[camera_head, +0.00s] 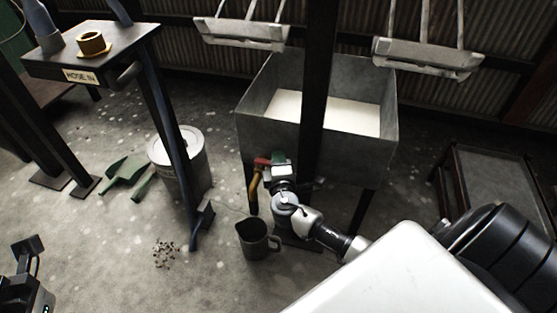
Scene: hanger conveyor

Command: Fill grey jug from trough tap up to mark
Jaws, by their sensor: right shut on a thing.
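The grey jug (258,242) stands upright on the floor below the trough, its handle to the right. Its inside is dark; I cannot make out a water level or a mark. The trough tap (256,180), with a brass-coloured spout and a red handle, is at the trough's front left, above the jug. My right gripper (277,169) is at the tap and shut on its handle; the wrist hides part of the tap. I cannot tell whether water runs. My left gripper (27,248) is at the lower left edge, away from the jug; its opening is unclear.
The metal trough (260,135) holds pale contents, with a dark post before it. A lidded bin (188,165), green scoop (124,175) and scattered bits (165,254) are left. The hose stand (120,48) is upper left. Hangers (428,58) hang above. Floor around the jug is clear.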

